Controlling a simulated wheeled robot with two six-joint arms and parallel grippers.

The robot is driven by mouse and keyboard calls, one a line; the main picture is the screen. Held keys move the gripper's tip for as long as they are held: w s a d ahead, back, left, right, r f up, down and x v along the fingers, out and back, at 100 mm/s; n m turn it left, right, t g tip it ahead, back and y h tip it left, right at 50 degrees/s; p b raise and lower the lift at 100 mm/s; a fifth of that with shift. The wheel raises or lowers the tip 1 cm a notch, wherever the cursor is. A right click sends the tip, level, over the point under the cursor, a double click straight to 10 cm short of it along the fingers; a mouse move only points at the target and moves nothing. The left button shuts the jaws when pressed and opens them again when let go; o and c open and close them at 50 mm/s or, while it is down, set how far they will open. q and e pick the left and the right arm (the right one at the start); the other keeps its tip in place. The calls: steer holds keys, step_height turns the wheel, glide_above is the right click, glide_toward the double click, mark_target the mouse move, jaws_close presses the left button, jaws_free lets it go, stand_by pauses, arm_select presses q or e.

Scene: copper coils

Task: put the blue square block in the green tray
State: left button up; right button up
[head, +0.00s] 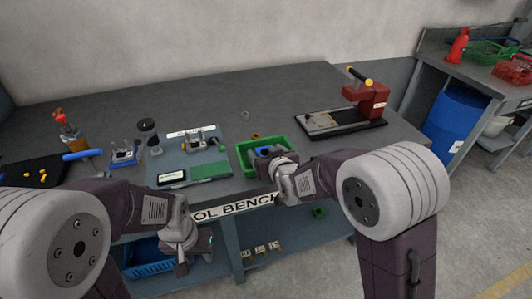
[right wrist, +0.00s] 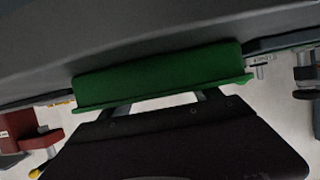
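The green tray (head: 241,157) stands near the front edge of the bench in the head view. My right gripper (head: 266,153) is at the tray, reaching in from the right. A small dark blue patch (head: 263,150) shows at its fingers, inside the tray's outline; I cannot tell whether this is the blue square block. In the right wrist view a green wall, likely the tray's (right wrist: 160,75), spans the middle, and the fingertips are not clear. My left gripper (head: 196,246) hangs low in front of the bench, away from the tray, its fingers unclear.
A grey mat with a phone-like device (head: 171,177) and a green board (head: 210,171) lies left of the tray. A red press (head: 371,101) stands on a dark base to the right. A blue bin (head: 150,258) sits below. The bench back is clear.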

steer(key=shift+r, duration=0.1)
steer(key=shift+r+p, duration=0.25)
steer(key=shift+p, duration=0.05)
steer(key=p+v, duration=0.1)
steer(key=v, duration=0.7)
steer(key=shift+s+r, duration=0.15)
steer(key=shift+s, duration=0.05)
steer(key=shift+b+v, duration=0.65)
steer(key=shift+v, duration=1.05)
